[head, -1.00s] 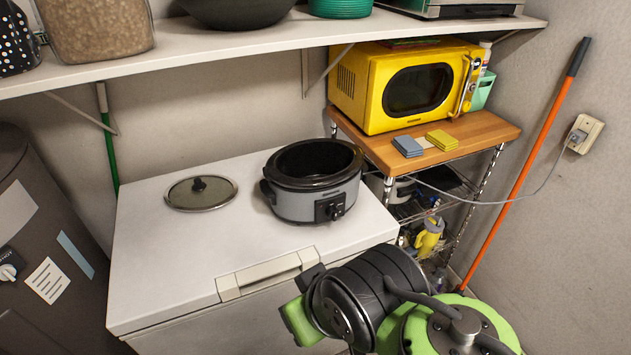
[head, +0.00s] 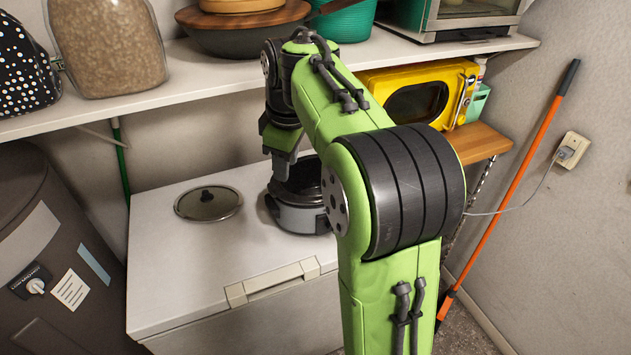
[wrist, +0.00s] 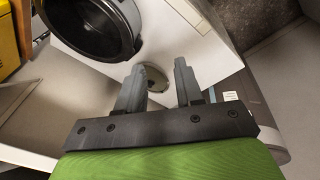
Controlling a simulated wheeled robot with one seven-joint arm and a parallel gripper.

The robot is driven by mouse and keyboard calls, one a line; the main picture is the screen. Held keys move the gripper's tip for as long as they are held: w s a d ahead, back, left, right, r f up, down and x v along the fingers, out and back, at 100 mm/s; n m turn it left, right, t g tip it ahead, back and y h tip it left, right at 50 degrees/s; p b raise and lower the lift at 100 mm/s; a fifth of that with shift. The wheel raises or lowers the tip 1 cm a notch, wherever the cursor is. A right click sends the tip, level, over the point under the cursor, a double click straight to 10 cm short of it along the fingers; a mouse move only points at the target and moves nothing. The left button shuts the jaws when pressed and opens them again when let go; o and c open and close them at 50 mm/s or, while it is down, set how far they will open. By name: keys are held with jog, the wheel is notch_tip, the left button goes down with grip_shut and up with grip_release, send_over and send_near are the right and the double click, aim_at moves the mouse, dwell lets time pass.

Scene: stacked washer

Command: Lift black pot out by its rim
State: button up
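The black pot (head: 308,177) sits inside the grey slow cooker (head: 296,217) on the white chest. My gripper (head: 281,176) is over the left part of the pot's opening in the head view and partly hides it; contact cannot be told there. In the wrist view my gripper (wrist: 157,70) is open, with its two grey fingers apart and nothing held. There the pot (wrist: 92,25) shows at upper left, beyond the left finger and apart from it. Its near rim is visible and the opening looks empty.
A round lid (head: 208,203) lies on the white chest (head: 190,270) left of the cooker. A shelf (head: 180,82) with bowls and jars runs overhead, close to my arm. The yellow microwave (head: 465,80) stands right. The chest's front left is clear.

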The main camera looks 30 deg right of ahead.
jog(key=w+d+f+n+g+y+p, duration=0.1)
jog(key=w+d+f+n+p, duration=0.25)
jog(key=d, duration=0.45)
jog(key=w+d+f+n+g+p, duration=0.1)
jog(key=w+d+f+n+p, duration=0.15)
jog(key=w+d, duration=0.45)
jog(key=shift+y, duration=0.3)
jog(key=f, duration=0.5)
jog(key=s+f, duration=0.1)
jog(key=f, duration=1.1)
jog(key=shift+s+d+b, duration=0.15)
jog(key=shift+s+b, duration=0.2)
jog(key=shift+r, duration=0.1)
grip_shut()
jog(key=shift+w+r, duration=0.1)
jog(key=shift+r, duration=0.1)
